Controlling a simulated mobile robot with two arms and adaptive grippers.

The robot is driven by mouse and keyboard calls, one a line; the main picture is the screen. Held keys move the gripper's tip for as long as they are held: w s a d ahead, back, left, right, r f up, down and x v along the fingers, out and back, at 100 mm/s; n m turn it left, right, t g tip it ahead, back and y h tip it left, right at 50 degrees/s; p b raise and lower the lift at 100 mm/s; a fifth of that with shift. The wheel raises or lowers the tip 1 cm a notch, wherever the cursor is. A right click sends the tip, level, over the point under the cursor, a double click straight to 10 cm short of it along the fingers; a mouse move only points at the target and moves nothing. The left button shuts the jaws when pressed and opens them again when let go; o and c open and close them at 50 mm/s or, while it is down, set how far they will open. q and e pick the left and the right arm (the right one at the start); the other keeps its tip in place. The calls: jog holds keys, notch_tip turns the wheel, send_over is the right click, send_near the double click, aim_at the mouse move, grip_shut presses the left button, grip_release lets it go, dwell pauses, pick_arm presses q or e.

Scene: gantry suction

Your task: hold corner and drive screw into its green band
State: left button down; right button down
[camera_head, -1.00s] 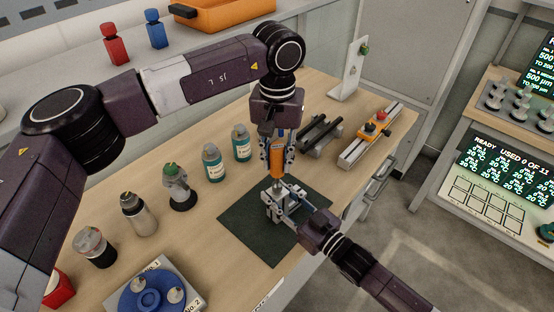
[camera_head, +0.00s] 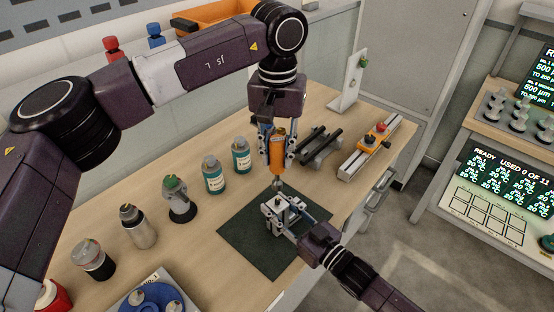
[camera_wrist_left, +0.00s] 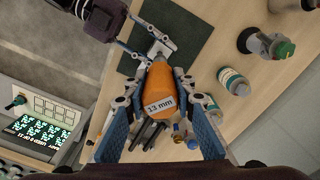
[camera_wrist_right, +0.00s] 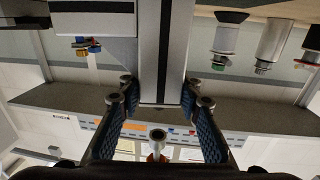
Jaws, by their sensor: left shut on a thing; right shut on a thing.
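My left gripper (camera_head: 277,148) is shut on an orange driver (camera_head: 277,160), held upright with its tip down. Its label reads 13 mm in the left wrist view (camera_wrist_left: 158,88). The driver's tip is just above the grey metal corner (camera_head: 281,205); I cannot tell whether they touch. My right gripper (camera_head: 287,221) is shut on the corner over the dark green mat (camera_head: 250,245). In the right wrist view a grey metal piece (camera_wrist_right: 161,55) sits between the fingers. The screw is too small to make out clearly. I cannot make out a green band.
Two teal bottles (camera_head: 213,174) and several dark-based or metal holders (camera_head: 180,200) stand left of the mat. A black rail fixture (camera_head: 319,148) and an orange-clamped rail (camera_head: 371,143) lie behind right. A blue round tray (camera_head: 152,301) is at the front left.

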jog(key=c, duration=1.4)
grip_release()
jog(key=shift+f, duration=0.25)
jog(key=shift+c, duration=0.2)
jog(key=shift+o, duration=0.6)
jog(key=shift+r, duration=0.1)
jog(key=shift+d, duration=0.1)
jog(key=v, duration=1.2)
